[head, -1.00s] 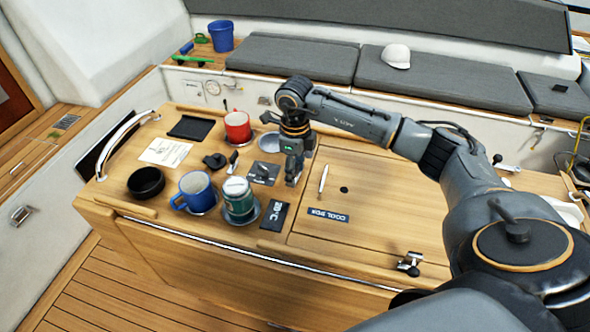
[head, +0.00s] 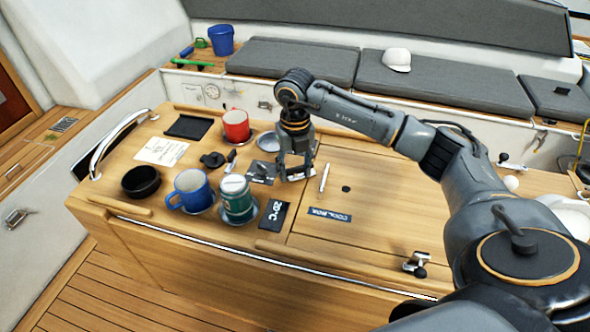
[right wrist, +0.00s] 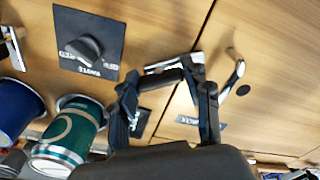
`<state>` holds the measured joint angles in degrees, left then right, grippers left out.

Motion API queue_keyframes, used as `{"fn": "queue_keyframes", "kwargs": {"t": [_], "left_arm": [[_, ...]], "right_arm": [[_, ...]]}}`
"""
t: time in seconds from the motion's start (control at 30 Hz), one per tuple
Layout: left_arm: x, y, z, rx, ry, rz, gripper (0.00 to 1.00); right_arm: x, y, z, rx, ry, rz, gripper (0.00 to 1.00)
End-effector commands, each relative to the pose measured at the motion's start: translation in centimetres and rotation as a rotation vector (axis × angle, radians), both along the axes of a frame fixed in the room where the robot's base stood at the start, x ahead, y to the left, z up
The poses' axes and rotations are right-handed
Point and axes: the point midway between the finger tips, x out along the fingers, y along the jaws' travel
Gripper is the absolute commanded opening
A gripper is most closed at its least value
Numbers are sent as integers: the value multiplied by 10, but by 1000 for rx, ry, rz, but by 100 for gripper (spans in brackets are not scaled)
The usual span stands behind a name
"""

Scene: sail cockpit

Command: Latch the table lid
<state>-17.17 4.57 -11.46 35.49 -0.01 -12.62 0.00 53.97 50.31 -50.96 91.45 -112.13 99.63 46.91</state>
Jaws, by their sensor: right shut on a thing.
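The table lid (head: 385,195) is a flat wooden panel with a "COOL BOX" label (head: 330,214); it lies level with the tabletop. My right gripper (head: 296,175) is down at the lid's left edge. In the right wrist view its dark fingers (right wrist: 168,90) are closed around a metal latch (right wrist: 190,66) at the lid seam, and they hide much of it. A slim chrome handle (head: 324,177) lies on the lid just right of the gripper; it also shows in the right wrist view (right wrist: 236,72). My left gripper is out of view.
A blue mug (head: 192,190), a green can (head: 236,195), a black bowl (head: 141,181) and a red mug (head: 236,126) stand left of the gripper. A rotary switch plate (right wrist: 88,45) is close by. A metal fitting with a black knob (head: 415,264) sits at the front.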

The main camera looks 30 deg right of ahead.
Motion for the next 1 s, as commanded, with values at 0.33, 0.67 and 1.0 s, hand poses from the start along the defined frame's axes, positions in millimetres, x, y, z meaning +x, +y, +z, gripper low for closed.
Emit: {"fn": "queue_keyframes", "kwargs": {"t": [0.33,0.67,1.0], "left_arm": [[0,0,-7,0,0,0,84],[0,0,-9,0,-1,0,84],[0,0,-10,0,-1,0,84]], "right_arm": [[0,0,0,-1,-2,-315,17],[0,0,0,0,-1,-524,17],[0,0,0,-1,-1,-607,17]]}}
